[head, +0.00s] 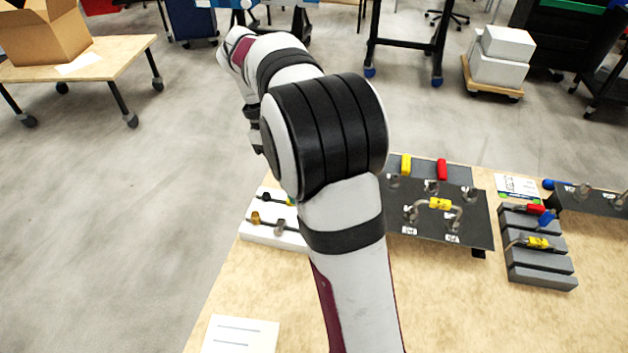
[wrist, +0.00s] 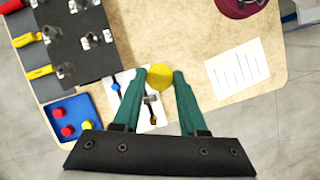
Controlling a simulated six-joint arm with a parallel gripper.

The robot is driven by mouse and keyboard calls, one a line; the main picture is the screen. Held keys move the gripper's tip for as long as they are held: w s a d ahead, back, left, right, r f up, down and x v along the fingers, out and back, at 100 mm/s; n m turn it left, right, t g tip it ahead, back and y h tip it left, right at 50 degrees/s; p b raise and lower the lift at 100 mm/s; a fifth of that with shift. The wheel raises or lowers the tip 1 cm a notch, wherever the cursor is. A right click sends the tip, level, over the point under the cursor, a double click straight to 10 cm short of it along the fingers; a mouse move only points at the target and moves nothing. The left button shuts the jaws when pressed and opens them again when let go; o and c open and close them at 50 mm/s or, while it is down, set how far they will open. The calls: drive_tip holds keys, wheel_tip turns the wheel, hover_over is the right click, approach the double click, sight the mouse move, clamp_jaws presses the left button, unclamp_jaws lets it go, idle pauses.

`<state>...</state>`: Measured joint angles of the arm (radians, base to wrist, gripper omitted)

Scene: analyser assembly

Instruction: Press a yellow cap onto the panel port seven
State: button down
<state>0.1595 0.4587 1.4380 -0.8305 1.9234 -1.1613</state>
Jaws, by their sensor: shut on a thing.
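In the wrist view my gripper (wrist: 161,80) has two green fingers closed on a round yellow cap (wrist: 159,76) at their tips. The dark panel (wrist: 84,72) with several metal ports is at the upper left of that view, apart from the cap. In the head view the panel (head: 480,236) lies right of my arm, with a bent tube bearing a yellow tag (head: 440,204) across it. The port labels are too small to read, so I cannot tell which is port seven. My gripper is hidden behind my arm in the head view.
A blue tray (wrist: 67,104) holds red caps and a yellow cap. A white block (wrist: 126,78) with small fittings lies below the gripper. A grey slotted rack (head: 540,279) stands right of the panel. A printed sheet (wrist: 238,77) lies on the table, with bare wood around it.

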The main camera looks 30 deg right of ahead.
drive_tip(key=d+f+n+t+h, duration=0.1)
drive_tip(key=d+f+n, duration=0.1)
drive_tip(key=d+n, duration=0.3)
drive_tip(key=d+f+n+t, duration=0.2)
drive_tip(key=d+f+n, duration=0.1)
drive_tip(key=d, duration=0.4)
drive_tip(key=d+f+n+t+h, duration=0.1)
drive_tip(key=d+f+n, duration=0.2)
drive_tip(key=d+n, duration=0.3)
drive_tip(key=shift+s+n+t+h, duration=0.25)
drive_tip(key=shift+n+t+h, duration=0.05)
drive_tip(key=shift+f, duration=2.7)
drive_tip(key=shift+f, duration=1.15)
drive_tip(key=shift+c, duration=1.8)
unclamp_jaws()
drive_tip(key=v, duration=1.5)
drive_tip(key=shift+a+r, duration=0.25)
drive_tip(key=shift+r, duration=0.1)
